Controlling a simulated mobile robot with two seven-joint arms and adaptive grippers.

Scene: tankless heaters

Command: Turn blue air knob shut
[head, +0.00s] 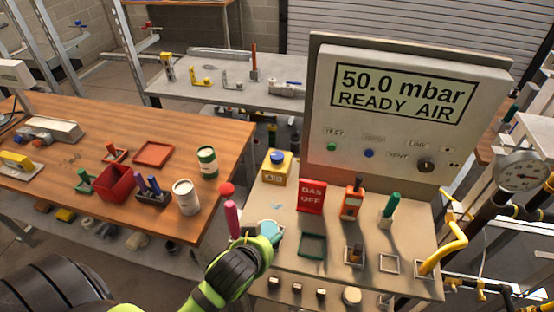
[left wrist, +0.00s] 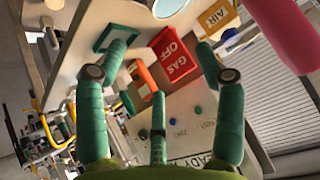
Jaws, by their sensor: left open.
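The blue air knob (head: 277,157) sits on top of a yellow block marked AIR (head: 275,177) at the back left of the bench panel in the head view. My right gripper is not in view.
A red GAS OFF tag (head: 312,196), an orange switch (head: 352,200) and a green-handled part (head: 391,206) stand right of the block. A pink handle (head: 232,219) rises close beside my left gripper. The display (head: 402,95) behind reads 50.0 mbar READY AIR.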

